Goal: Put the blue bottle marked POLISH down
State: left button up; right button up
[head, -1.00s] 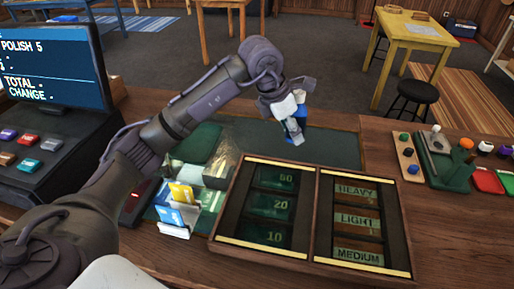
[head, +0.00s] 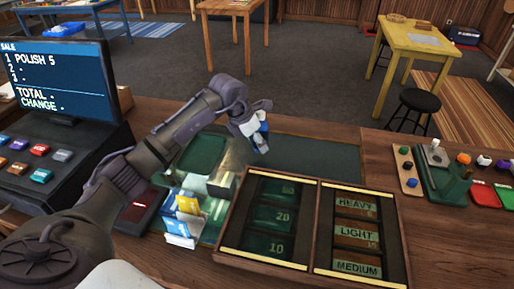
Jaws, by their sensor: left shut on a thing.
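My left gripper (head: 256,130) is shut on a small blue and white bottle (head: 264,126), mostly hidden by the fingers; its marking cannot be read. It holds the bottle over the left part of the dark green counter mat (head: 325,157), behind the cash tray. I cannot tell whether the bottle's base touches the mat. My right gripper is not in view.
A wooden tray (head: 401,228) with compartments marked 50, 20, 10, HEAVY, LIGHT and MEDIUM stands in front. Blue and yellow packets (head: 187,204) stand to its left. A register screen (head: 55,75) reads POLISH 5. The mat's right part is clear.

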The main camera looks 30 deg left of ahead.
aim_at(256, 149)
pick_arm(q)
notch_tip(256, 149, down, 3)
jog(key=shift+d+f+p, duration=0.1)
jog(key=shift+f+p, duration=0.1)
jog(key=shift+p, duration=0.5)
jog(key=shift+f, duration=0.3)
jog(key=o, duration=1.3)
jog(key=shift+c, duration=0.2)
jog(key=shift+r, duration=0.15)
jog(key=shift+r, duration=0.15)
jog(key=b+v, duration=0.2)
jog(key=v, duration=0.9)
jog(key=shift+s+r+b, duration=0.3)
jog(key=shift+b, duration=0.1)
